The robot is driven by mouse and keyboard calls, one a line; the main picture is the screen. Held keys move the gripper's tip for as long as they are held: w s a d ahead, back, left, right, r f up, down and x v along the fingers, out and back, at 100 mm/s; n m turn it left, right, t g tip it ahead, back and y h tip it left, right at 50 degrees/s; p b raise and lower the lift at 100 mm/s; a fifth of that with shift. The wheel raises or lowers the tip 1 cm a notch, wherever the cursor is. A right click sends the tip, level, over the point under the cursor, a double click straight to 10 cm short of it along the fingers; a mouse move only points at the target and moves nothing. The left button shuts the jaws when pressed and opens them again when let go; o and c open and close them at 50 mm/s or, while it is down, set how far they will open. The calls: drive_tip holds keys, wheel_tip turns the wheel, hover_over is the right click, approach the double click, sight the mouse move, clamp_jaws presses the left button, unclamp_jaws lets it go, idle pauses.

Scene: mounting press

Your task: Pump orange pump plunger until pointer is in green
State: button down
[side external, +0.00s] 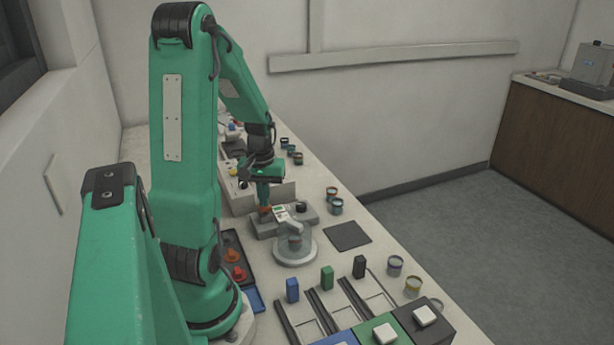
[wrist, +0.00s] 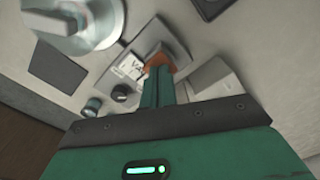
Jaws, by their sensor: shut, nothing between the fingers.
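The orange pump plunger (side external: 265,213) stands on a grey base block (side external: 265,229) in the side view, directly below my gripper (side external: 264,203). My gripper is shut, its fingers pointing down with the tips at the plunger's top. In the wrist view, the orange plunger (wrist: 157,61) shows just beyond the tips of my gripper (wrist: 159,73), which hide part of it. They look touching, but a small gap cannot be ruled out. A white gauge (wrist: 126,66) with partly visible lettering sits beside the plunger; its pointer and green zone cannot be read.
A black knob (wrist: 122,92) is close to the gauge. A dark tray (side external: 235,262) with orange-red parts lies to the left. Several small jars line the bench edge; a dark mat (side external: 347,235) lies flat.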

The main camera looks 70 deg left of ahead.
drive_tip(key=shift+r, duration=0.9)
drive_tip(key=shift+f, duration=1.55)
drive_tip(key=shift+r, duration=1.85)
drive_tip(key=shift+r, duration=0.15)
drive_tip(key=shift+r, duration=2.4)
